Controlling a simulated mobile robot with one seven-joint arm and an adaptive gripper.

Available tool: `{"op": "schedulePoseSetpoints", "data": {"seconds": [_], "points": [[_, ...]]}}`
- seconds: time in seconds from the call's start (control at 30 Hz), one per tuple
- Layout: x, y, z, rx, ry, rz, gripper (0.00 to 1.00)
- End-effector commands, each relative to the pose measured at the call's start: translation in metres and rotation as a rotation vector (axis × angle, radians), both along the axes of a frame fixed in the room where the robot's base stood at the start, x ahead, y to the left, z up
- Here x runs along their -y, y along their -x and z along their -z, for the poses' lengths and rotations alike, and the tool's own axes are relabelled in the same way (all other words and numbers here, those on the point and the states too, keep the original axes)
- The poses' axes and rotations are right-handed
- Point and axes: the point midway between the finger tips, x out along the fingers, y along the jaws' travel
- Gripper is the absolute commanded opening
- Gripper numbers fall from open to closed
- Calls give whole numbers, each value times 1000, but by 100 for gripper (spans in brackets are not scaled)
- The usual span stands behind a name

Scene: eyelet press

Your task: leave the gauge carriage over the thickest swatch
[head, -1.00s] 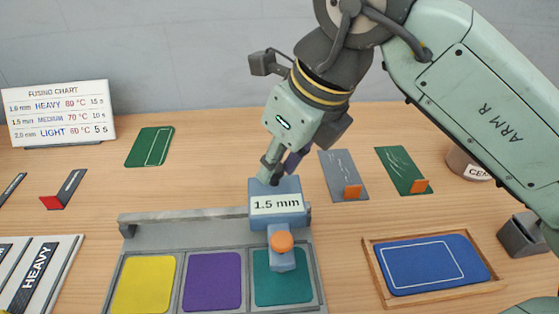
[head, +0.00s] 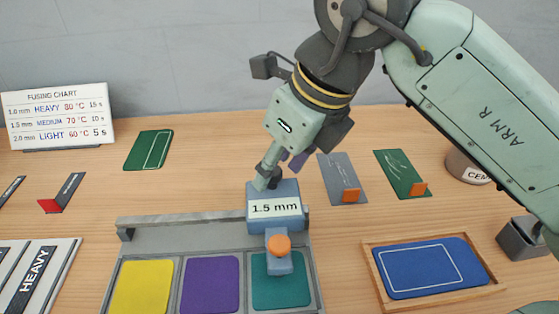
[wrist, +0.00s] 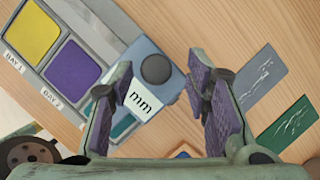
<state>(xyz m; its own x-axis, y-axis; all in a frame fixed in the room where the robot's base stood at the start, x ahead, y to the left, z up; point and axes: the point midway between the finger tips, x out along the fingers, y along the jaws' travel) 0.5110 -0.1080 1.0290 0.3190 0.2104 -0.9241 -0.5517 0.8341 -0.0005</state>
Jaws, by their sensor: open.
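The gauge carriage (head: 274,207) is a blue block reading "1.5 mm", with an orange knob on its front arm. It stands on the grey rail at its right end, over the teal swatch (head: 281,290). The purple swatch (head: 210,285) is in the middle bay and the yellow swatch (head: 143,287) in the left bay. In the wrist view the carriage (wrist: 142,88) shows a dark round knob and part of its label. My gripper (head: 270,180) is just behind and above the carriage in the head view. Its purple-padded fingers (wrist: 168,92) are apart, with nothing gripped between them.
A fusing chart (head: 58,113) stands at the back left. A blue panel lies in a wooden tray (head: 372,272) at the right. Grey and green cards (head: 338,178) with orange tabs lie behind it. HEAVY plates (head: 65,262) lie front left.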

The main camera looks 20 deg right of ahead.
Motion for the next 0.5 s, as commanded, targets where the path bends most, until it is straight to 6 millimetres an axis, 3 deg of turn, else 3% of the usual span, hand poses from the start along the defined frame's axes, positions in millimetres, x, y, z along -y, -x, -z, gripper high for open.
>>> {"op": "schedulePoseSetpoints", "data": {"seconds": [0.17,0.5], "points": [[2,3,-10,0,0,0,44],[17,25,-73,2,1,2,44]]}}
